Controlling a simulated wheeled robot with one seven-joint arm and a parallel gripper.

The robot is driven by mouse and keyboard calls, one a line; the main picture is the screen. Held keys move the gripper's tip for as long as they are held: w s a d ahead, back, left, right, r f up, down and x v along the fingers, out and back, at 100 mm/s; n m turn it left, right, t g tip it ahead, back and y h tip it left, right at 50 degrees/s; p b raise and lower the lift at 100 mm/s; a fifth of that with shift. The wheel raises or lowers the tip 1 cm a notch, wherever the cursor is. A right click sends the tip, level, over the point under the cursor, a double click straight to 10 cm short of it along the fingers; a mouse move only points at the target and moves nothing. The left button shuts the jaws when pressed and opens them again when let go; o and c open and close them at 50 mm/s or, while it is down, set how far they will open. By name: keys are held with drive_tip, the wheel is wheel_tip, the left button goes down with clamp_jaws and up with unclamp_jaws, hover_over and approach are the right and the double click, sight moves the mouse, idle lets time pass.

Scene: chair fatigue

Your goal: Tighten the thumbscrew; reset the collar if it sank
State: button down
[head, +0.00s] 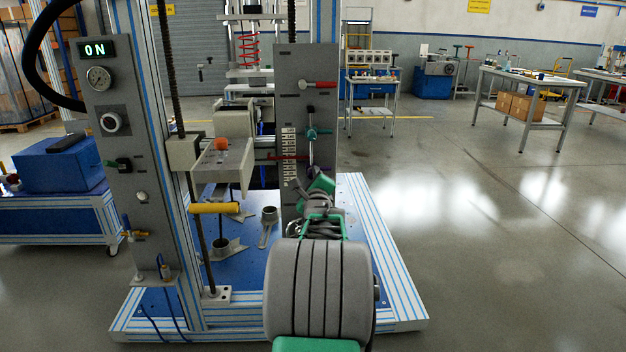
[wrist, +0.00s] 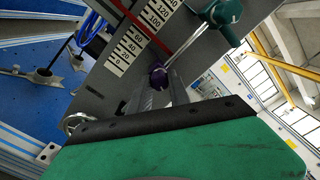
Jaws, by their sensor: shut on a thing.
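In the head view, my green and grey wrist and gripper (head: 315,174) are at the lower part of the upright panel (head: 293,64). A teal knob (head: 312,133) with a metal stem sits above them; it also shows in the wrist view (wrist: 224,12). I cannot tell for certain which knob is the thumbscrew. A red pointer bar (wrist: 151,50) crosses beside a white numbered scale (wrist: 129,56). I cannot make out a collar clearly.
The control column (head: 125,185) stands further left. Open floor (head: 480,230) lies to the right.

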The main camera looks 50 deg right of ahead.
drive_tip(key=shift+m, duration=0.6)
drive_tip(key=c, duration=1.2)
unclamp_jaws()
drive_tip(key=v, duration=0.7)
drive_tip(key=shift+s+a+p, duration=0.25)
drive_tip(key=shift+a+p, duration=0.05)
drive_tip(key=shift+p, duration=0.05)
